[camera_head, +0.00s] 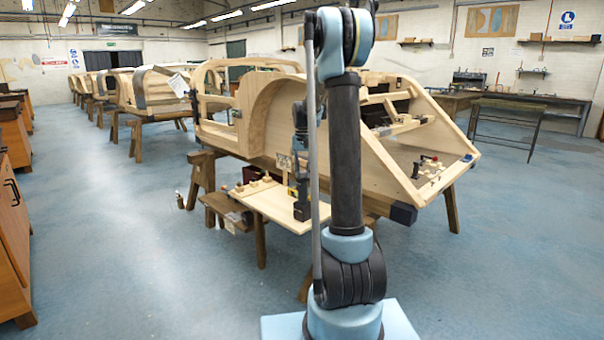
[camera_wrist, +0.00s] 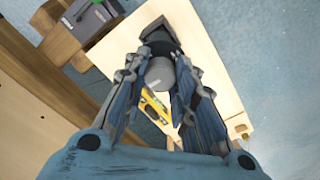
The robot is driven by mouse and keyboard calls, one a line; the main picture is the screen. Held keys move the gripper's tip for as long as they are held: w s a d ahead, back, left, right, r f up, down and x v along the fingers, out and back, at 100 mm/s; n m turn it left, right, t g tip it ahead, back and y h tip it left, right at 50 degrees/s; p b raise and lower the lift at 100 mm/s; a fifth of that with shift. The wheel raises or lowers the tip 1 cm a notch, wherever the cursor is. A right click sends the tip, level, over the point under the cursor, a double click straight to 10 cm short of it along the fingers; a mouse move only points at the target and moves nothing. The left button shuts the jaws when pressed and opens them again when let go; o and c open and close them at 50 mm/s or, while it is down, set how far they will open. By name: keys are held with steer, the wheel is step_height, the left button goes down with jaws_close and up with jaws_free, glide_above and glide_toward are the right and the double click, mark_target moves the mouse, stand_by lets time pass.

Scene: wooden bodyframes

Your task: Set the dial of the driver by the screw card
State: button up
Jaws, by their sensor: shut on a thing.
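The driver (camera_head: 302,209), black with a yellow part, stands at the board on the near side of the wooden bodyframe. In the wrist view the driver (camera_wrist: 154,104) shows its yellow body, a grey round part and a black block beyond. My gripper (camera_wrist: 160,72) has a finger on each side of the grey round part and is shut on the driver there. The dial's setting cannot be read. A small tan card with dark marks (camera_head: 284,162), perhaps the screw card, is on the bodyframe just left of my gripper; its marks are too small to read.
The light board (camera_head: 268,203) holds small wooden pieces and sticks out from the bodyframe (camera_head: 256,115). A dark grey box (camera_wrist: 88,18) lies at top left in the wrist view. Wooden trestle legs (camera_head: 260,243) stand below. The blue floor to the left is clear.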

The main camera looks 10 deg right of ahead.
steer(key=shift+m, duration=2.6)
stand_by(2.8)
steer(key=o, duration=1.1)
steer(key=shift+r, duration=0.1)
step_height(320, 180, up, 12)
steer(key=shift+f, duration=0.15)
